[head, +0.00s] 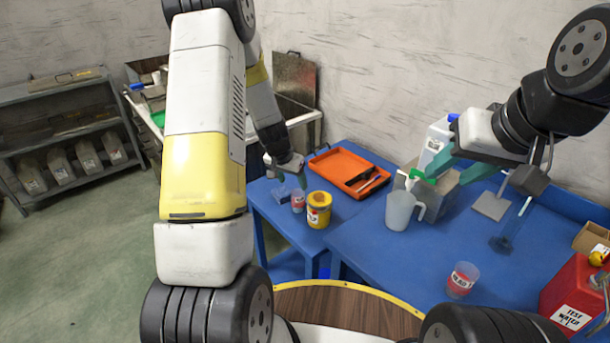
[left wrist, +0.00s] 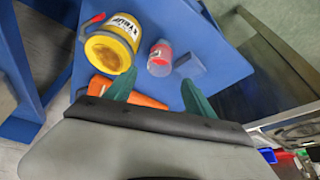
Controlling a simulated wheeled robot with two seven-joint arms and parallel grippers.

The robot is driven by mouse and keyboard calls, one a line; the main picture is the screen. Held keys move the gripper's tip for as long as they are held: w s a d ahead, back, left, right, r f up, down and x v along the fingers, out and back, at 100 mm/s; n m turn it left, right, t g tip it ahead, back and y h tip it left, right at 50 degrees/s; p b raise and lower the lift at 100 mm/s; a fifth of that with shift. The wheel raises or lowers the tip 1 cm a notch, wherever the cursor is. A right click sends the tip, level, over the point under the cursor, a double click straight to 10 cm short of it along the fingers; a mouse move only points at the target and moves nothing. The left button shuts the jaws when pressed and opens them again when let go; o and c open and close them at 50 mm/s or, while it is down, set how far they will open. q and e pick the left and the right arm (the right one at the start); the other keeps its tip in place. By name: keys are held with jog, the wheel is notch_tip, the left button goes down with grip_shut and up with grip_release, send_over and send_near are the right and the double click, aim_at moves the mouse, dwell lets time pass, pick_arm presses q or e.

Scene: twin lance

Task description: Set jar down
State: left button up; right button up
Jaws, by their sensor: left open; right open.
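A yellow jar (head: 319,210) with a label stands upright on the blue table (head: 350,152). A small clear cup (head: 298,201) with a red label stands just left of it. In the left wrist view, the yellow jar (left wrist: 108,50) and the clear cup (left wrist: 160,58) show beyond the fingers. My left gripper (head: 286,178) is open and empty, above and behind the jar and cup, apart from both. Its teal fingers (left wrist: 158,92) are spread in the wrist view. My right gripper (head: 447,178) is open beside a clear pitcher (head: 399,212); its contact with nearby things is unclear.
An orange tray (head: 330,161) with dark tools lies behind the jar. A grey box (head: 440,200) and white bottle (head: 436,140) stand near my right gripper. Another labelled cup (head: 463,280) and a red container (head: 570,298) are at the front right. The table between them is mostly clear.

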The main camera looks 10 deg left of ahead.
pick_arm(q)
jog(key=s+d+r, duration=0.1)
jog(key=s+r, duration=0.3)
jog(key=r, duration=0.4)
jog(key=s+d+r+n+t+h, duration=0.1)
jog(key=s+d+r, duration=0.1)
jog(key=s+r, duration=0.4)
jog(key=s+d+r, duration=0.1)
jog(key=s+r, duration=0.2)
jog(key=r, duration=0.6)
jog(key=s+d+r, duration=0.1)
jog(key=s+r, duration=0.2)
jog(key=s, duration=0.5)
jog(key=s+r+n, duration=0.1)
jog(key=s+r, duration=0.2)
jog(key=s, duration=0.6)
jog(key=shift+d+r+t, duration=0.2)
jog(key=shift+d+t, duration=0.15)
jog(key=shift+t, duration=0.05)
